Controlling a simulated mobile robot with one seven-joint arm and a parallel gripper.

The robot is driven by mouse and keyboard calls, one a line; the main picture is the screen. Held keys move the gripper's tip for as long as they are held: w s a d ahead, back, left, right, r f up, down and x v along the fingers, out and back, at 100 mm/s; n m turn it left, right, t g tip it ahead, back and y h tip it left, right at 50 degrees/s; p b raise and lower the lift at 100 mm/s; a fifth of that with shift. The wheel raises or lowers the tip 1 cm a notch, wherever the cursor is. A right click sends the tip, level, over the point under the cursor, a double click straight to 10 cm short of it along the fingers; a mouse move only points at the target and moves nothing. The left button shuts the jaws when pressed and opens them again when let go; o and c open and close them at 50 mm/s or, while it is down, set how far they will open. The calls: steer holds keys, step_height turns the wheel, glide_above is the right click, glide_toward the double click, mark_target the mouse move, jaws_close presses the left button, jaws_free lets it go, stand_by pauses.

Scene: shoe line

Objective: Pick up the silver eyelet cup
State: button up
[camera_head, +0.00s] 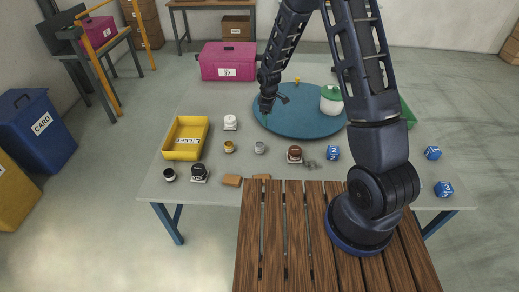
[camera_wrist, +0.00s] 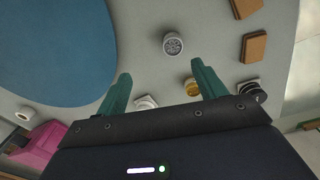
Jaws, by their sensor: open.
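The silver eyelet cup (camera_head: 260,148) stands on the grey table, just in front of the blue round mat's near-left edge. In the wrist view, the silver cup (camera_wrist: 173,43) shows its perforated top, beyond the fingertips and roughly between their lines. My gripper (camera_wrist: 162,82) has its two green fingers spread with nothing between them. In the head view, my gripper (camera_head: 266,116) hangs over the left edge of the mat, behind the cup and apart from it. A gold cup (camera_head: 229,146) stands left of the silver one and shows near the right finger in the wrist view (camera_wrist: 192,88).
A white jar (camera_head: 231,122) and a yellow tray (camera_head: 184,154) stand to the left. Dark-lidded jars (camera_head: 199,172), brown blocks (camera_head: 232,181) and a brown-topped jar (camera_head: 294,154) lie around the cup. The blue mat (camera_head: 290,125) and a pink box (camera_head: 228,72) are behind.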

steer(key=n, duration=0.2)
glide_above(260, 144)
steer(key=s, duration=0.1)
steer(key=shift+g, duration=0.3)
steer(key=f, duration=1)
steer(key=shift+a, duration=0.35)
step_height(260, 144, down, 5)
steer(key=shift+f, duration=0.1)
steer(key=shift+w+d+f, duration=0.15)
steer(key=shift+w+f, duration=0.05)
steer(key=shift+f, duration=1.15)
steer(key=shift+w+d+f, duration=0.1)
steer(key=shift+w+f, duration=0.1)
steer(key=shift+f, duration=1.1)
steer(key=shift+c, duration=0.4)
steer(key=c, duration=1.1)
